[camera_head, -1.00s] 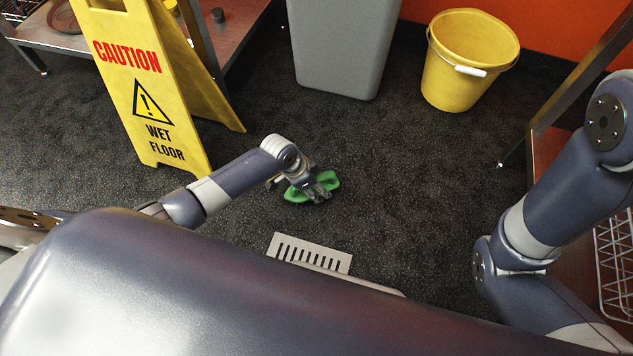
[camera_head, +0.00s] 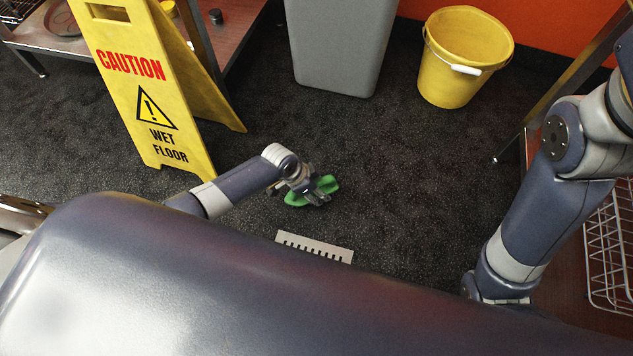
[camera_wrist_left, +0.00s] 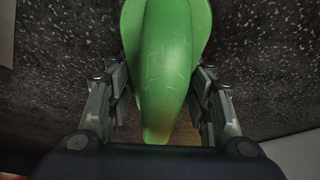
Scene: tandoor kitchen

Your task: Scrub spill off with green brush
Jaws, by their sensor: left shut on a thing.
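The green brush (camera_head: 328,185) is low over or on the dark speckled floor, right of the wet floor sign. My left gripper (camera_head: 316,196) is shut on it. In the left wrist view the green brush (camera_wrist_left: 166,55) lies between the two fingers of my left gripper (camera_wrist_left: 162,85), its narrow end toward the palm. A brownish-yellow patch (camera_wrist_left: 186,132) shows beneath that end; I cannot tell for sure whether it is the spill. The head view shows no clear spill. Of my right arm only links show at the right; its gripper is out of view.
A yellow caution sign (camera_head: 150,90) stands to the left of the gripper. A grey bin (camera_head: 342,45) and a yellow bucket (camera_head: 460,75) stand behind. A pale slotted drain grate (camera_head: 318,248) is set nearer me. The floor between brush and bucket is clear.

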